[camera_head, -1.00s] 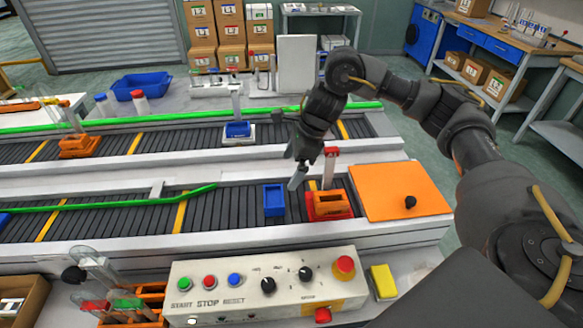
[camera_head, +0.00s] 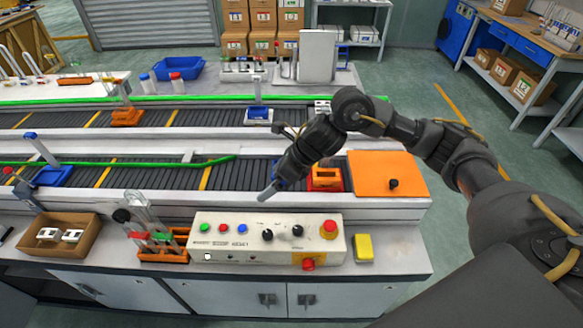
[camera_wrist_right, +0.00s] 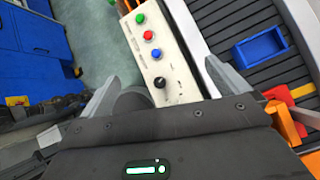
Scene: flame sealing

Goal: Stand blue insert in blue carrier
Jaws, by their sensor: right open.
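My right gripper (camera_head: 270,192) is open and empty, above the near belt's front edge and the control panel. It also shows in the right wrist view (camera_wrist_right: 163,72). An empty blue carrier (camera_wrist_right: 260,50) lies on the dark belt to the right of the fingers in the wrist view. An orange rack (camera_head: 165,256) holds clear pieces with coloured ends; I cannot clearly single out a blue insert there. My left gripper is out of view.
The control panel (camera_head: 215,262) stands at the front, with a yellow block (camera_head: 363,248) to its right. An orange carrier (camera_head: 326,177) sits on the near belt beside an orange plate (camera_head: 385,171). A cardboard box (camera_head: 85,250) is at front left. The far belt holds another blue carrier (camera_head: 258,115).

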